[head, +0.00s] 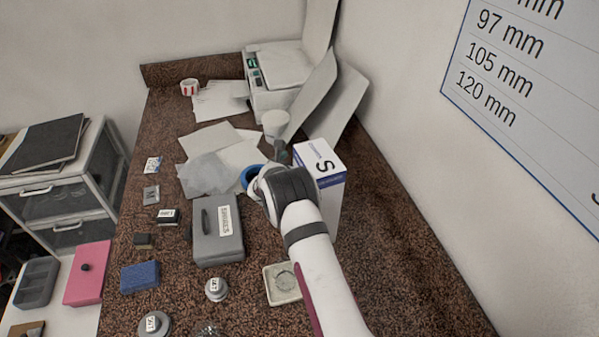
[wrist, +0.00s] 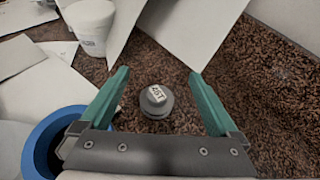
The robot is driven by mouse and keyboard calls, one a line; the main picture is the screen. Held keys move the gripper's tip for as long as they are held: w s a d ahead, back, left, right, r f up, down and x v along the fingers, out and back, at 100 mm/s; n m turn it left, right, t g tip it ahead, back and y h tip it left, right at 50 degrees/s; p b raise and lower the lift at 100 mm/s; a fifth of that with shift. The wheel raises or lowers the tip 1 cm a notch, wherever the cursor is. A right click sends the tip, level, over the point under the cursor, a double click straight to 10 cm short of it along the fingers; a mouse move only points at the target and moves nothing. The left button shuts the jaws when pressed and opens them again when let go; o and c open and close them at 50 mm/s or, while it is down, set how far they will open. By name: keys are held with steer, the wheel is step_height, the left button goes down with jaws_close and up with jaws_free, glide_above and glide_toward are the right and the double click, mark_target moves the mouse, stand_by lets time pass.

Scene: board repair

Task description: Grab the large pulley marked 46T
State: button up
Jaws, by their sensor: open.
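A grey round pulley (wrist: 157,100) with a white label on its raised hub lies flat on the speckled counter in the wrist view. Its label is upside down there and too small to read surely. My gripper (wrist: 158,72) is open, its two green fingers on either side of this pulley in the picture, touching nothing. In the head view my arm hides this spot. Two other labelled grey pulleys, one at the near left (head: 155,324) and one nearer the middle (head: 216,288), stand at the front of the counter; their labels are too small to read surely.
A blue ring (wrist: 45,140) is close to my gripper's left. A white cup (wrist: 90,25) and leaning white panels (wrist: 190,25) stand beyond. A tall white box (head: 320,165) is right of my wrist. A grey case (head: 216,232) lies left.

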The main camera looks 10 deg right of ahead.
step_height(320, 180, down, 6)
steer(key=shift+w+d+r, duration=0.1)
steer(key=shift+w+d, duration=0.05)
steer(key=shift+w+d+f, duration=0.2)
steer(key=shift+w+d, duration=0.2)
steer(key=shift+w, duration=0.2)
steer(key=shift+w+d+f, duration=0.1)
steer(key=shift+w+d, duration=0.15)
steer(key=shift+w, duration=0.1)
steer(key=shift+c, duration=0.3)
steer(key=c, duration=1.2)
